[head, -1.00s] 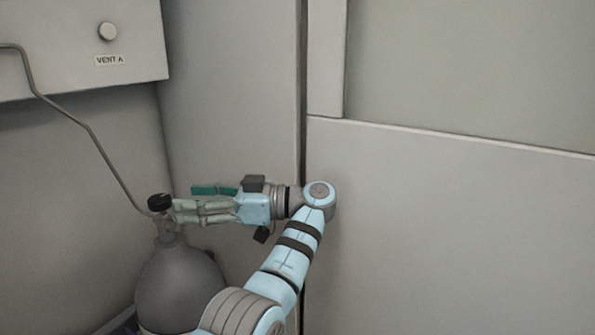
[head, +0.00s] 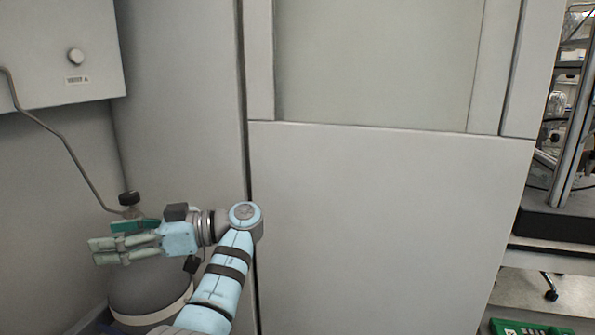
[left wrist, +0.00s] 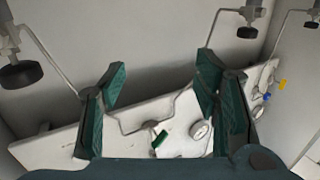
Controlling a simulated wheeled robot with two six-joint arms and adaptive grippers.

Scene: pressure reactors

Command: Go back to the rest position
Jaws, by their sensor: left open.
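My left gripper (head: 115,240) is open and empty in the head view. Its fingers point left, in front of the grey gas cylinder (head: 150,296) and just below its black valve knob (head: 129,198). In the left wrist view the two green fingers of the left gripper (left wrist: 163,90) stand wide apart with nothing between them. My right gripper is not in view.
A white panel box (head: 60,50) with a round knob hangs at upper left, with a thin pipe (head: 75,155) down to the cylinder. Black valve knobs (left wrist: 20,75) show in the left wrist view. A shelf rack (head: 570,120) stands at far right.

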